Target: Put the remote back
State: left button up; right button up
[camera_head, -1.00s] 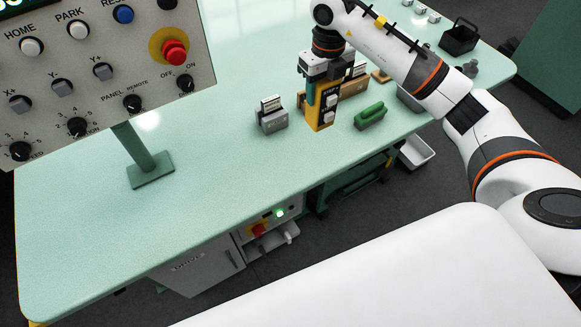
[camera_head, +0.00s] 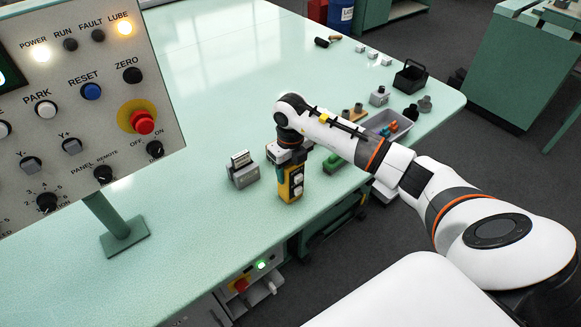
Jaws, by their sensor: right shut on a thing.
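The remote (camera_head: 291,186) is a yellow upright box with pale buttons on its dark front face. My right gripper (camera_head: 288,158) is shut on its upper end from above, and the fingers partly hide the top. The remote hangs about upright over the front part of the pale green table (camera_head: 190,225). I cannot tell whether its bottom touches the table. A small grey block with a slotted, light-topped upper part (camera_head: 242,172) stands just left of the remote. My left gripper is not in view.
A control panel (camera_head: 85,110) on a green post stands at the left. A green-handled item (camera_head: 333,162) is behind the remote, partly behind my right arm. A grey bin (camera_head: 385,124) and black caddy (camera_head: 410,77) stand farther right. The table's middle and back left are clear.

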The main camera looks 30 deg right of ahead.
jog(key=o, duration=1.2)
jog(key=shift+f, duration=0.1)
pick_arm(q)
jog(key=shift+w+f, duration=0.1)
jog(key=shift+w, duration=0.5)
pick_arm(e)
jog(key=shift+r, duration=0.3)
notch_tip(320, 180, up, 12)
jog(key=b, duration=0.2)
jog(key=shift+f+b, duration=0.15)
jog(key=shift+b, duration=0.2)
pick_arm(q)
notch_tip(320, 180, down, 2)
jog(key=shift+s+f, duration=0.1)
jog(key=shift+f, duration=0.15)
